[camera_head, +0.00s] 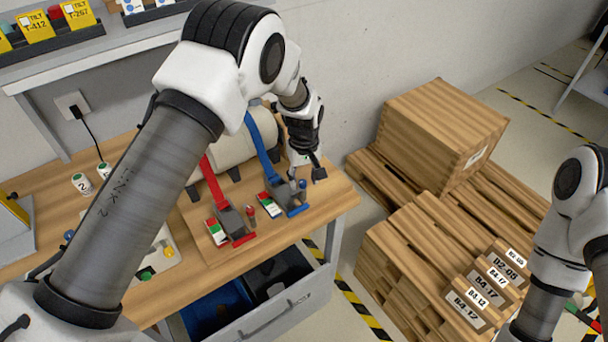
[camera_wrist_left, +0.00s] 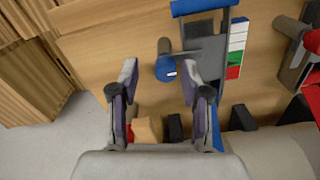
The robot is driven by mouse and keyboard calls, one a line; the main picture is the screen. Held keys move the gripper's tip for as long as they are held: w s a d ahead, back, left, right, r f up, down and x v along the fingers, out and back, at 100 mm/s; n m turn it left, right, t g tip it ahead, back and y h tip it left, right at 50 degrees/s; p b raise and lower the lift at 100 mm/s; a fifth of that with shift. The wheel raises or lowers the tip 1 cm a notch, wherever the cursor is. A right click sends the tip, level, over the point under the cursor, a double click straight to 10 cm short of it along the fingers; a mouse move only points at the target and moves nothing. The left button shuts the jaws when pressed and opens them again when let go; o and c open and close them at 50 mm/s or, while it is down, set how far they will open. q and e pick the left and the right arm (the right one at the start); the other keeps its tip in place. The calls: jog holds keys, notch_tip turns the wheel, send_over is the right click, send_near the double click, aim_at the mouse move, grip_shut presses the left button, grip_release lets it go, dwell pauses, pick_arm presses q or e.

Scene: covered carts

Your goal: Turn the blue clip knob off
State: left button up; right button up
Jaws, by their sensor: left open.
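The blue clip (camera_head: 284,203) stands on the wooden bench with its blue strap running back over a pale rounded cover. Its blue knob (camera_wrist_left: 166,69), with a small white mark, shows in the left wrist view beside the grey clip body (camera_wrist_left: 206,50). A white, green and red label (camera_wrist_left: 236,50) is on the clip's other side. My left gripper (camera_wrist_left: 159,75) is open, with a fingertip on either side of the knob in that view; I cannot tell whether they touch it. My right gripper is not in view.
A red clip (camera_head: 232,223) with a red strap stands left of the blue one. An open drawer (camera_head: 270,318) juts out below the bench. Wooden pallets and a box (camera_head: 430,125) stand to the right. Small bottles (camera_head: 82,183) are at the left.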

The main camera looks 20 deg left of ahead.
pick_arm(q)
jog(key=shift+w, duration=0.15)
jog(key=shift+c, duration=0.3)
jog(key=shift+s+r, duration=0.2)
jog(key=shift+s, duration=0.05)
jog(key=c, duration=0.6)
jog(key=shift+s+r, duration=0.25)
jog(key=shift+s, duration=0.2)
grip_shut()
jog(key=shift+w, duration=0.1)
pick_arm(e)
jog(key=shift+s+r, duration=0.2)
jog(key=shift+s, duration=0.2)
